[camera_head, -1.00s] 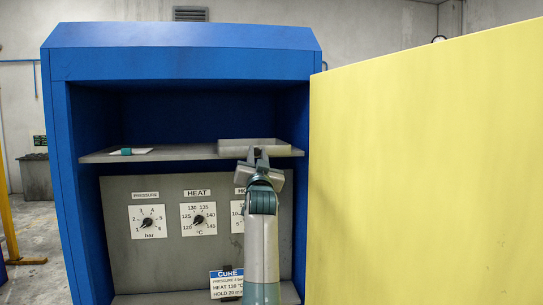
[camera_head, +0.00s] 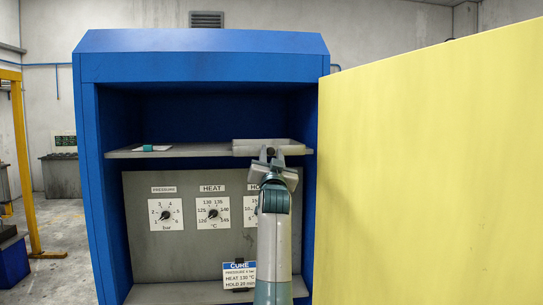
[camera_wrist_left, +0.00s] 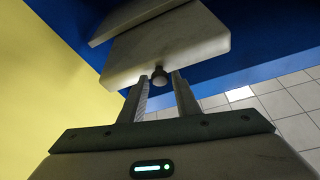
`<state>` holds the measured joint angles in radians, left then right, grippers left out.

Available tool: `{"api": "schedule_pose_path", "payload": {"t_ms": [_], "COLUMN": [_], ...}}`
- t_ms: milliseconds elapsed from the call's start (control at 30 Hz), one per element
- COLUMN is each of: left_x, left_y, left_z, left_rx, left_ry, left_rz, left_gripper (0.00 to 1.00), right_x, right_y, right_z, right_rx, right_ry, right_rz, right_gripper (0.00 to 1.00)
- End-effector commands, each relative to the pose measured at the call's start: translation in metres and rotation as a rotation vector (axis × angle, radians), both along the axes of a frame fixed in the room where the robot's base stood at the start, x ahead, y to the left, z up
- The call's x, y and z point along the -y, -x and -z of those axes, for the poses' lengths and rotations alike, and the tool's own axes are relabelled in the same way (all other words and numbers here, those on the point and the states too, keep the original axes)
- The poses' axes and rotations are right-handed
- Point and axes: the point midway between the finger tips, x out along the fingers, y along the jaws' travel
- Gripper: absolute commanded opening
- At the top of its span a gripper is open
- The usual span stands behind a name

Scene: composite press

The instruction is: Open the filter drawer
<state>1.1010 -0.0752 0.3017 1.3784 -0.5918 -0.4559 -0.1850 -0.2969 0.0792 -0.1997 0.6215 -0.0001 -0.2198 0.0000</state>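The filter drawer (camera_head: 245,147) is a shallow grey box at the right end of the shelf in the blue cabinet. Its pale front (camera_wrist_left: 190,45) shows large in the left wrist view, with a small round knob (camera_wrist_left: 159,75) on it. My left gripper (camera_head: 270,153) is in front of the drawer and hides part of its front. In the left wrist view, my left gripper (camera_wrist_left: 161,80) has its fingers apart, with the knob between or just beyond the tips. I see no clear contact. How far the drawer is pulled out is hard to tell. My right gripper is out of view.
A large yellow panel (camera_head: 430,160) stands close on the right. Below the shelf (camera_head: 190,152) are the pressure dial (camera_head: 165,215), the heat dial (camera_head: 213,213) and a cure sign (camera_head: 239,275). A small teal-and-white item (camera_head: 150,148) lies on the shelf's left. Floor shows at far left.

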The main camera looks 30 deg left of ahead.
Motion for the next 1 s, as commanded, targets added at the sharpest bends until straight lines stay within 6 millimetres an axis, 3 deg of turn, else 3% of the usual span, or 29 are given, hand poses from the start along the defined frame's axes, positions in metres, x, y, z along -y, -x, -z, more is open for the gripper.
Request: {"api": "schedule_pose_path", "payload": {"t_ms": [567, 1000], "left_x": [0.006, 0.037], "left_y": [0.011, 0.069], "left_z": [0.008, 0.036], "left_rx": [0.0, 0.002], "left_ry": [-0.001, -0.001], "left_rz": [-0.001, 0.0], "left_gripper": [0.29, 0.29], "right_x": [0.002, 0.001], "right_y": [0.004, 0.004], "right_z": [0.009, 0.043], "right_rx": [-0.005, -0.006], "right_ry": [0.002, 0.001], "right_rz": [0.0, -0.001], "right_gripper": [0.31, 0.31]}}
